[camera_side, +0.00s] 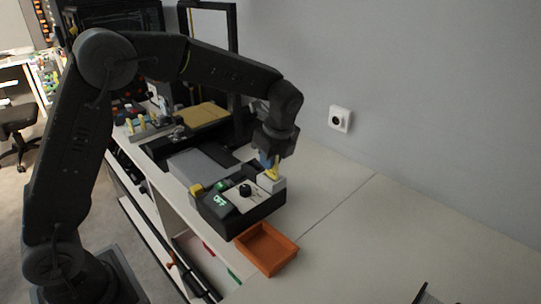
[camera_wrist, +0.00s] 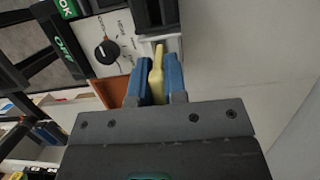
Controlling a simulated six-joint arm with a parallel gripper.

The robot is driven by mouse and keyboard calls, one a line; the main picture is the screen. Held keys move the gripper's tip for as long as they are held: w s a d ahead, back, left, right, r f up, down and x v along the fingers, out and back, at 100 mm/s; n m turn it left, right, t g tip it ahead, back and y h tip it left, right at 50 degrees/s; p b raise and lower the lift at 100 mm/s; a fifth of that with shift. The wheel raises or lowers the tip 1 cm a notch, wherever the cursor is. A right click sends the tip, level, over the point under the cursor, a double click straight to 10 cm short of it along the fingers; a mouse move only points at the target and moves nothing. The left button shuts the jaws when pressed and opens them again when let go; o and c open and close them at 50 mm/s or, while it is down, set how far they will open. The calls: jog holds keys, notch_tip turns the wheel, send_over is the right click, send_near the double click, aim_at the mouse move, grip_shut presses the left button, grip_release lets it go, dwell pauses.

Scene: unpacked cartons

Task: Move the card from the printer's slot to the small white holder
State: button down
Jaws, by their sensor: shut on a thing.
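My gripper (camera_side: 270,160) is above the right end of a black box with a knob and a green "OFF" display (camera_side: 219,201). Its two blue fingers (camera_wrist: 155,83) are shut on a thin yellow card (camera_wrist: 157,72), which also shows in the side view (camera_side: 273,174). The card's lower end meets a small white block (camera_side: 271,184), perhaps the holder, at the box's back right. In the wrist view the card's tip is at the white block's edge (camera_wrist: 174,45); I cannot tell whether it is inside it. I cannot make out the printer's slot.
An orange open tray (camera_side: 267,248) stands right in front of the box. A grey slab (camera_side: 203,165) and a black frame machine with a yellow plate (camera_side: 203,115) are behind it. A wall socket (camera_side: 340,118) is on the wall. The white table to the right (camera_side: 380,225) is mostly clear.

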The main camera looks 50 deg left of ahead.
jog(key=shift+f, duration=0.25)
jog(key=shift+f, duration=0.75)
jog(key=c, duration=1.1)
grip_release()
jog(key=v, duration=1.4)
